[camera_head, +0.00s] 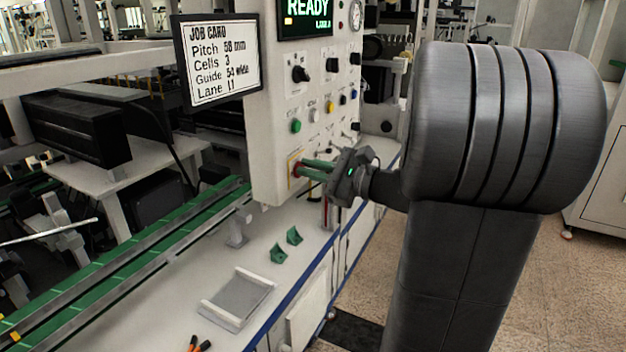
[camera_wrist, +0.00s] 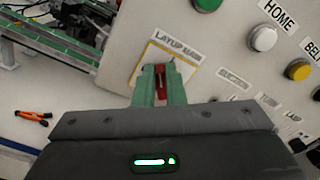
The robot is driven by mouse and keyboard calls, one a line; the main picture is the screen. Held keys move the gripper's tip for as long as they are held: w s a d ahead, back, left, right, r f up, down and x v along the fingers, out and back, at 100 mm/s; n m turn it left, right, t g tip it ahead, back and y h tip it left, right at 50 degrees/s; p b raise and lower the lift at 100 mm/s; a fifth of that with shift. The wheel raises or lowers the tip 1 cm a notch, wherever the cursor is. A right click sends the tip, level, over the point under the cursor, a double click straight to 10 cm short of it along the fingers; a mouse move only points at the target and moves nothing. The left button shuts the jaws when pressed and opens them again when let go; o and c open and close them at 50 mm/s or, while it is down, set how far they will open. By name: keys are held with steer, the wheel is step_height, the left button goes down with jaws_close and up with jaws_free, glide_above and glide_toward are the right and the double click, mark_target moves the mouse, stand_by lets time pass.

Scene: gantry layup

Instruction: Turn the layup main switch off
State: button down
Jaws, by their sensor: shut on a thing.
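The layup main switch is a red handle (camera_wrist: 161,79) on a yellow-edged plate (camera_wrist: 148,62) under the label "LAYUP MAIN" (camera_wrist: 178,48) in the wrist view. In the head view the yellow-edged plate (camera_head: 292,170) is at the lower left corner of the white control panel (camera_head: 268,120). My gripper (camera_head: 306,170) reaches in from the right with its green fingers at the switch. In the wrist view the fingers (camera_wrist: 160,88) are shut on the red handle, one on each side. The fingers hide part of the handle.
Other controls share the panel close by, including a green button (camera_head: 295,126), black knobs (camera_head: 300,74) and a white HOME button (camera_wrist: 263,39). A job card (camera_head: 217,60) hangs at the panel's left. Below, the bench holds green brackets (camera_head: 293,236) and a grey tray (camera_head: 238,298).

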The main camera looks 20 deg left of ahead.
steer(key=n+b, duration=0.3)
steer(key=f+n+b, duration=0.1)
steer(key=n+b, duration=0.2)
steer(key=b, duration=0.1)
steer(key=n+b, duration=0.3)
steer(key=shift+s+f+b, duration=0.4)
steer(key=shift+n+b, duration=0.8)
steer(key=shift+n, duration=0.2)
steer(key=shift+r, duration=0.1)
steer(key=c, duration=1.5)
jaws_free()
steer(key=s+d+p, duration=0.1)
steer(key=d, duration=1.2)
steer(key=shift+d+p, duration=0.4)
steer(key=shift+a, duration=0.1)
